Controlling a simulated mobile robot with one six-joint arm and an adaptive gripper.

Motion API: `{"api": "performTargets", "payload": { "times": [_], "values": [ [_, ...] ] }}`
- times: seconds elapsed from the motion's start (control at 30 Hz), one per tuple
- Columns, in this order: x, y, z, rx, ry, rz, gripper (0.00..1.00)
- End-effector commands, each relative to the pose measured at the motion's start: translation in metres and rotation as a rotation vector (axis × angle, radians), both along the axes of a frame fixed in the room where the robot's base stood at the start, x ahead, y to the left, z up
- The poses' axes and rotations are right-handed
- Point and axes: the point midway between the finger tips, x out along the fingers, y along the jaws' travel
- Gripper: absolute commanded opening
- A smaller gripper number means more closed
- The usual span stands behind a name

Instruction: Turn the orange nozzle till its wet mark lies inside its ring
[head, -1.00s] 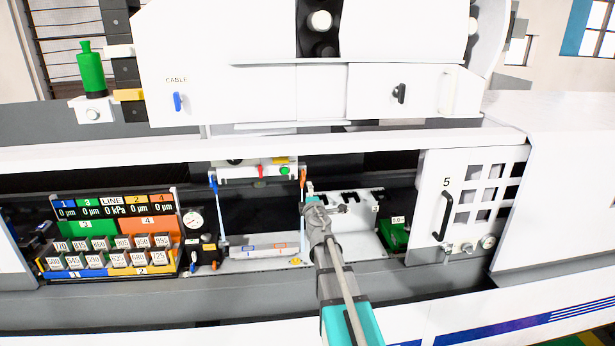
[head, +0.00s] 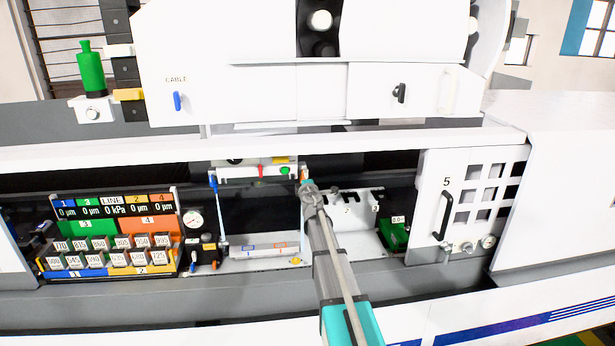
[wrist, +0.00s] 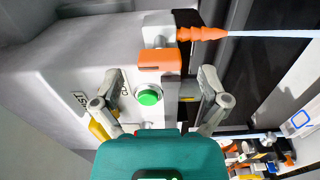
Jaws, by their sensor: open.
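The orange nozzle (wrist: 203,33) sits at the top of the wrist view, on a pale block above an orange block (wrist: 158,61). A pale jet (wrist: 270,33) leaves its tip to the right. My gripper (wrist: 162,78) is open, its fingers apart below the nozzle and not touching it. In the head view my gripper (head: 308,188) covers most of the nozzle; a bit of orange (head: 305,174) shows above it. The orange ring (head: 279,245) lies on the white plate (head: 262,252), left of where the jet comes down. The wet mark is too small to make out.
A green button (wrist: 149,96) sits between my fingers in the wrist view. A blue nozzle (head: 213,184) with its own jet hangs at the left, and a blue ring (head: 248,248) lies on the plate. A slotted white panel (head: 355,205) stands right of my gripper.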

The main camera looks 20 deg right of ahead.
Motion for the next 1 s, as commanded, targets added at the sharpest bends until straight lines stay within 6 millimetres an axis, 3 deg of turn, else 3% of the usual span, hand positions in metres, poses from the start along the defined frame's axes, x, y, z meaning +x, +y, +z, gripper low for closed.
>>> {"api": "performTargets", "payload": {
  "times": [0.2, 0.63, 1.0],
  "values": [
    [0.021, -0.006, 0.0, 0.0, 0.0, 0.0, 0.94],
    [0.024, -0.007, 0.0, 0.0, 0.0, 0.0, 0.94],
    [0.024, -0.008, 0.0, 0.0, 0.0, -0.001, 0.27]
  ]
}}
